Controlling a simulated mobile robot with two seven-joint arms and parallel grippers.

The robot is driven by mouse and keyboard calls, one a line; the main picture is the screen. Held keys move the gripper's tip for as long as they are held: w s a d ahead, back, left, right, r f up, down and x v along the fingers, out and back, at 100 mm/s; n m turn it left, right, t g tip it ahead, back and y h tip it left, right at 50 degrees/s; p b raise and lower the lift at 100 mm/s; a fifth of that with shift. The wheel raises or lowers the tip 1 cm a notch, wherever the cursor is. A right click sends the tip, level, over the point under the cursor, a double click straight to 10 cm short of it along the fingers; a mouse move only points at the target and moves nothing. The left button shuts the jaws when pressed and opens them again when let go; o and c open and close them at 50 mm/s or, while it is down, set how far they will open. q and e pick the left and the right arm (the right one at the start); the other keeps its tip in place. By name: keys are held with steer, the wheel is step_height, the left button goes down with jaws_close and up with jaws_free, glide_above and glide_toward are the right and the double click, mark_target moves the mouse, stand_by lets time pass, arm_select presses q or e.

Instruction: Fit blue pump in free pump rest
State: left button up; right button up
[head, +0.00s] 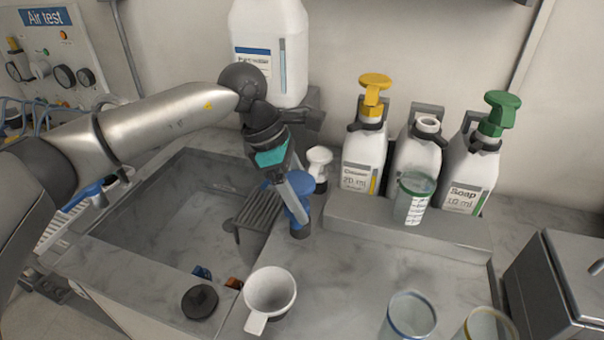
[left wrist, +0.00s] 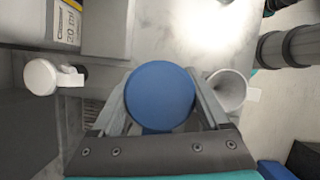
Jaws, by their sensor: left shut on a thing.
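The blue pump (head: 298,195) is held upright between the fingers of my left gripper (head: 292,190), which is shut on it. In the left wrist view its round blue top (left wrist: 160,97) fills the space between the fingers. Its lower end is close above or at the counter, beside the sink's right edge; I cannot tell whether it touches. A white pump (head: 319,165) stands just behind it and also shows in the left wrist view (left wrist: 42,76). I cannot make out a free pump rest for certain; the gripper and pump may hide it. My right gripper is not in view.
Bottles with a yellow pump (head: 374,85) and a green pump (head: 499,110) flank an open-necked bottle (head: 420,155) on a raised stand. A green-rimmed cup (head: 413,200) is before them.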

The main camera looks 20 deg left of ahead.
arm_select(q)
steer(key=w+n+t, duration=0.1)
steer(key=n, duration=0.2)
steer(key=w+n+t+y, duration=0.1)
steer(key=w+n, duration=0.1)
steer(key=n, duration=0.1)
steer(key=w+n+t+y+b, duration=0.1)
steer(key=w+n, duration=0.1)
steer(key=n, duration=0.2)
steer(key=shift+w+a, duration=0.1)
steer(key=shift+a, duration=0.3)
steer(key=n, duration=0.1)
steer(key=w+n+y, duration=0.1)
steer(key=shift+w+a+n+t, duration=0.1)
steer(key=shift+a+n+t, duration=0.2)
steer(key=shift+a+n, duration=0.1)
step_height(320, 180, down, 4)
steer(key=b, duration=0.2)
steer(key=shift+f+b, duration=0.1)
steer(key=shift+b, duration=0.2)
steer(key=shift+f, duration=0.1)
